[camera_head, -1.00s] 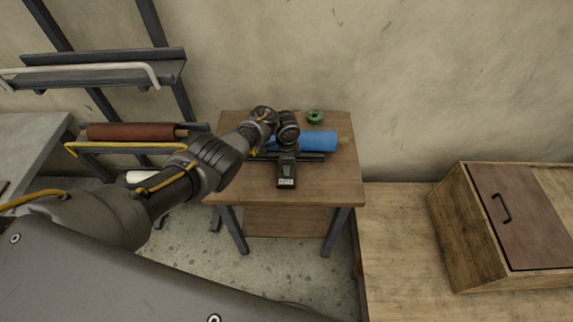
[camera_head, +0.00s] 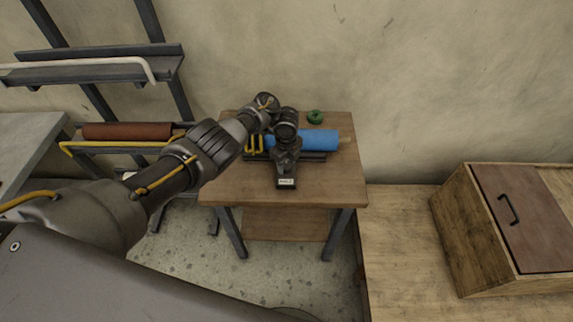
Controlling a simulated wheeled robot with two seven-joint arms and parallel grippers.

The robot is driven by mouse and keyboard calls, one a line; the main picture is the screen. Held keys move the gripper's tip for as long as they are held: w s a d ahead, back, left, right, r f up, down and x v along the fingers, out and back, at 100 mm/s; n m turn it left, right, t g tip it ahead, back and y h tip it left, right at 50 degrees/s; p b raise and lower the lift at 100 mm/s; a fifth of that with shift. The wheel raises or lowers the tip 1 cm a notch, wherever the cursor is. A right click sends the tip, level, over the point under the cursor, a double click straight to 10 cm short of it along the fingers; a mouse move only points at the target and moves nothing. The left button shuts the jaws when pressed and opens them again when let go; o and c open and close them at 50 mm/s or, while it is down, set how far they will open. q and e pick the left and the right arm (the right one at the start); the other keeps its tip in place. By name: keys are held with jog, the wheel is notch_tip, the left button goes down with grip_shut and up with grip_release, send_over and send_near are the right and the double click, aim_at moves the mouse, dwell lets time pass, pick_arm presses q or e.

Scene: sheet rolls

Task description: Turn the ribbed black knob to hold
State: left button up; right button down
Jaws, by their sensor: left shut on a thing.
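My left gripper (camera_head: 287,158) points down at a small black device with a white label (camera_head: 286,183) on the wooden side table. It is shut on the ribbed black knob at the top of this device. The fingers and wrist cover the knob, so its setting cannot be read. The label faces the front of the table. My right gripper is not in view.
A blue roll (camera_head: 318,140) lies on a dark holder behind the device, with yellow bars (camera_head: 254,145) at its left. A green ring (camera_head: 315,117) lies at the back of the wooden table (camera_head: 335,185). A brown roll (camera_head: 127,131) rests on the left rack. A wooden box (camera_head: 465,240) stands at right.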

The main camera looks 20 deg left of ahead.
aim_at(287, 164)
pick_arm(q)
jog(key=shift+m, duration=0.4)
jog(key=o, duration=1)
jog(key=shift+c, duration=0.2)
jog(key=shift+r, duration=0.1)
notch_tip(287, 164, up, 5)
jog(key=shift+w+r+p, duration=0.1)
jog(key=shift+r+p, duration=0.1)
jog(key=shift+p, duration=0.25)
notch_tip(287, 164, up, 5)
jog(key=p, duration=0.4)
jog(key=shift+r, duration=0.1)
